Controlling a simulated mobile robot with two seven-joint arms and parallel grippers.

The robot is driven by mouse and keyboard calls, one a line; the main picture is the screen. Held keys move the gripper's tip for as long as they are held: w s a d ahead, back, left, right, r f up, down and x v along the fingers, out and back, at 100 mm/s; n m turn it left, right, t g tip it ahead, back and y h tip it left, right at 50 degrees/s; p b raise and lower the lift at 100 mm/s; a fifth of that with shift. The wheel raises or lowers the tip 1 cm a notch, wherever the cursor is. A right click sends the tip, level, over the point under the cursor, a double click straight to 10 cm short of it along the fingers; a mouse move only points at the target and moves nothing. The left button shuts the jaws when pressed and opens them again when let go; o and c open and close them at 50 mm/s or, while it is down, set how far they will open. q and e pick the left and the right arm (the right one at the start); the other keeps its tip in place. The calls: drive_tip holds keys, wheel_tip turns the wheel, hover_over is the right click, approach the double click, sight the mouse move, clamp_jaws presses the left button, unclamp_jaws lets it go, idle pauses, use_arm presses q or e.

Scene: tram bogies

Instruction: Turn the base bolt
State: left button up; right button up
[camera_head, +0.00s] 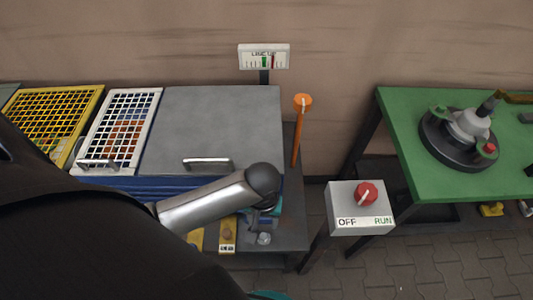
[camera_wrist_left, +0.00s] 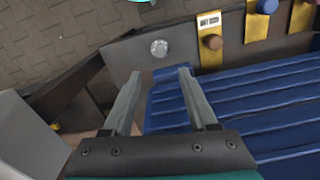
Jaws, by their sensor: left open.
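The base bolt, a silver round head (camera_wrist_left: 159,47), sits on a dark grey plate in the left wrist view. It also shows in the head view (camera_head: 264,238), just beyond the end of my left arm. My left gripper (camera_wrist_left: 158,73) is open and empty. Its two fingertips are apart and the bolt head appears beyond the gap between them, not visibly touched. In the head view my left gripper (camera_head: 261,220) is partly hidden by its own wrist. My right gripper is in neither view.
Blue ribbed slats (camera_wrist_left: 240,105) lie beside the fingers. Yellow plates with knobs (camera_wrist_left: 257,20) are near the bolt. A grey lid (camera_head: 215,125), an OFF/RUN switch box (camera_head: 345,197) and a green table (camera_head: 410,125) stand around. An orange-topped post (camera_head: 297,135) is behind.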

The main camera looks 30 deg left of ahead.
use_arm(q)
drive_tip(key=b, duration=0.2)
hover_over(263, 237)
wheel_tip(263, 237, down, 4)
wheel_tip(263, 237, down, 8)
drive_tip(key=b, duration=0.3)
drive_tip(key=shift+d, duration=0.1)
drive_tip(key=shift+f, duration=0.65)
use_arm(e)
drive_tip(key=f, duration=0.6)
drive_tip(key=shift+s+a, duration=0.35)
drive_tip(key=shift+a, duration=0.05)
use_arm(q)
clamp_jaws()
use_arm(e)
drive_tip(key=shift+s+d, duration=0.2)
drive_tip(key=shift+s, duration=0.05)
